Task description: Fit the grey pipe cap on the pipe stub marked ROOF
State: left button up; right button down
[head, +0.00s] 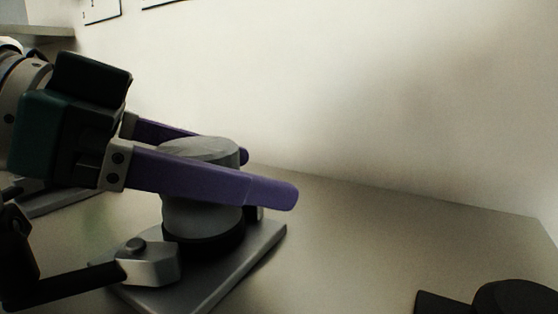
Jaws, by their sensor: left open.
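My left gripper (267,176) comes in from the left with its two purple fingers apart. The fingers lie on either side of a grey, rounded, cylindrical piece (203,150), which looks like the grey pipe cap. The near finger crosses in front of it and hides its middle. I cannot tell whether the fingers touch it. The piece stands upright, with a dark ring (205,243) at its foot, on a flat grey plate (262,249). No ROOF marking is readable, and I cannot make out a separate pipe stub. My right gripper is not in view.
A grey block (152,263) on a black bar is beside the plate at lower left. A dark rounded object (515,297) is cut off at the bottom right. The table (370,235) is bare between it and the plate. A pale wall (370,90) rises behind.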

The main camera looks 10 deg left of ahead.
pick_arm(q)
jog(key=v, duration=0.8)
jog(key=shift+s+a+r+b, duration=0.1)
jog(key=shift+s+a+b, duration=0.05)
jog(key=shift+a+b, duration=0.2)
jog(key=shift+s+a+r, duration=0.3)
jog(key=shift+s+a, duration=0.05)
jog(key=shift+a, duration=0.05)
